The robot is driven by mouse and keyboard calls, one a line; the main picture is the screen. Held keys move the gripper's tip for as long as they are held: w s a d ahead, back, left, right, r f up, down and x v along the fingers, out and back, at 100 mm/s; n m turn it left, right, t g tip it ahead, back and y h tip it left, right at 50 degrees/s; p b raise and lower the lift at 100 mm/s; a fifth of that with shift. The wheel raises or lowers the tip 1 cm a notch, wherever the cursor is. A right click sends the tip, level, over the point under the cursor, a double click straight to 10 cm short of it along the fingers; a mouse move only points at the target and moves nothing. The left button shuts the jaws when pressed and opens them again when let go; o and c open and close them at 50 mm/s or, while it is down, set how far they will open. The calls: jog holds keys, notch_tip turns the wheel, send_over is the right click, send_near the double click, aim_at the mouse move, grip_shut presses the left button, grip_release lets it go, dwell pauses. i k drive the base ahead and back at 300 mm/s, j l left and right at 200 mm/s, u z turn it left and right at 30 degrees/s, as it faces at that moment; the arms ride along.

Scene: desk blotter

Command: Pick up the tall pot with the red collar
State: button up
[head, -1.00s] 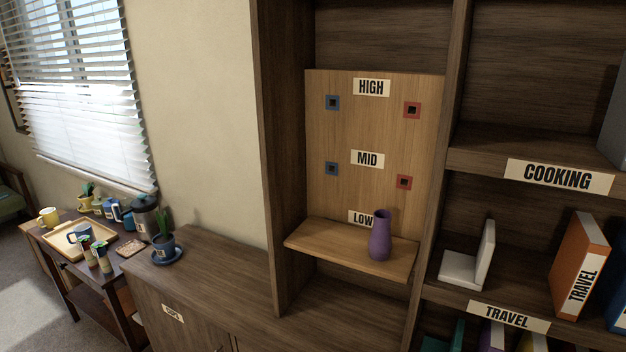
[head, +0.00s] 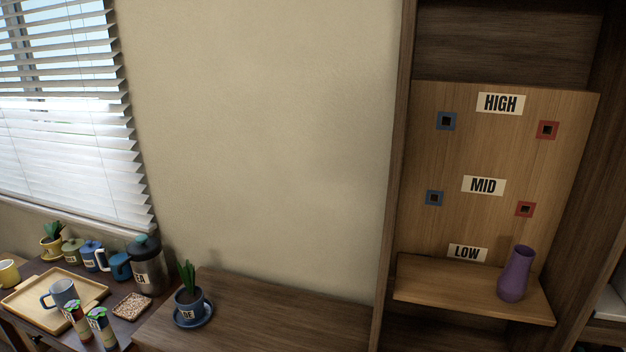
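I see no tall pot with a red collar in the head view. The tallest vessel on the side table is a steel canister (head: 148,268) with a dark lid and a label partly reading "EA"; no red collar shows on it. A small plant in a blue pot (head: 188,303) stands on a blue saucer on the cabinet top. A yellow pot (head: 51,246) with a plant stands at the back of the side table. A purple vase (head: 515,276) stands on the low shelf. My gripper is not in view.
A wooden tray (head: 18,305) with a grey-blue mug (head: 62,292), two small labelled tubes (head: 101,325), a coaster (head: 132,306) and blue and green containers crowd the side table. The cabinet top (head: 290,315) is mostly clear. A tall shelf unit (head: 392,200) rises on the right.

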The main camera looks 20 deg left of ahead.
aim_at(74, 314)
jog(key=j, duration=1.6)
jog(key=i+j, duration=0.15)
jog(key=j, duration=3)
jog(key=i, duration=0.05)
